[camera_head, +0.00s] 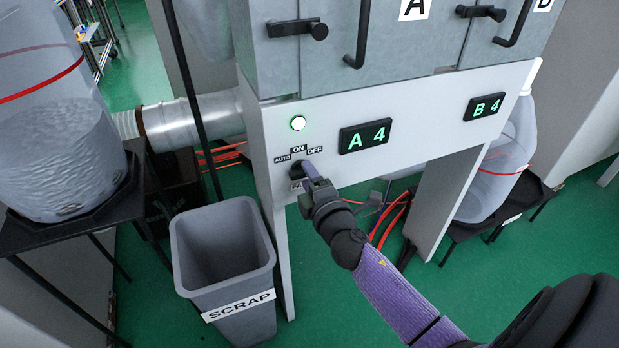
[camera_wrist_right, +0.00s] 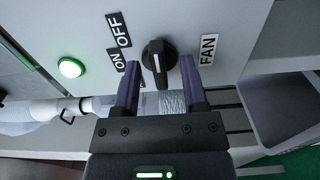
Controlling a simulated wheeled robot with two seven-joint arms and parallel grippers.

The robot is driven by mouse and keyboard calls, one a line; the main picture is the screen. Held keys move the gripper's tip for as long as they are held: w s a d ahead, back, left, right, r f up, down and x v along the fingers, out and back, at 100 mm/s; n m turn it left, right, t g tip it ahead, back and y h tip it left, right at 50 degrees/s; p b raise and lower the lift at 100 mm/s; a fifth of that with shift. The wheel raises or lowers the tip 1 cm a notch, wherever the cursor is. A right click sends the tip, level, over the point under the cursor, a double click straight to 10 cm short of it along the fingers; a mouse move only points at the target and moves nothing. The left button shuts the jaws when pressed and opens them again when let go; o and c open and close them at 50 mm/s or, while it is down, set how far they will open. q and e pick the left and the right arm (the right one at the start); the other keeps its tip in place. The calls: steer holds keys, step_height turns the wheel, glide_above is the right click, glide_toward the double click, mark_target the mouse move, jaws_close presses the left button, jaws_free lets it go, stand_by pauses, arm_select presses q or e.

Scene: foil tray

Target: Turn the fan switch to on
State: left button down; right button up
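The fan switch is a black rotary knob (camera_wrist_right: 158,56) with a pale line on its handle, set in the grey panel between the ON and OFF labels and the FAN label (camera_wrist_right: 208,50). In the head view the ON label (camera_head: 299,149) sits above it, with AUTO (camera_head: 283,159) and OFF (camera_head: 315,151) to either side; the knob is mostly hidden there. My right gripper (camera_wrist_right: 160,68) is open, with one purple finger on each side of the knob. I cannot tell whether the fingers touch it. In the head view my right gripper (camera_head: 309,174) is at the panel. My left gripper is not in view.
A green lamp (camera_head: 298,123) glows above the labels. Displays read A 4 (camera_head: 364,136) and B 4 (camera_head: 484,107). A grey SCRAP bin (camera_head: 221,240) stands below left, beside the panel's leg. Red cables (camera_head: 388,222) hang behind my right arm.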

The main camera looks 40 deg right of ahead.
steer(key=shift+s, duration=0.1)
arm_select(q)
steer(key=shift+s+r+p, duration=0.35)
arm_select(e)
steer(key=v, duration=0.9)
steer(key=shift+s, duration=0.4)
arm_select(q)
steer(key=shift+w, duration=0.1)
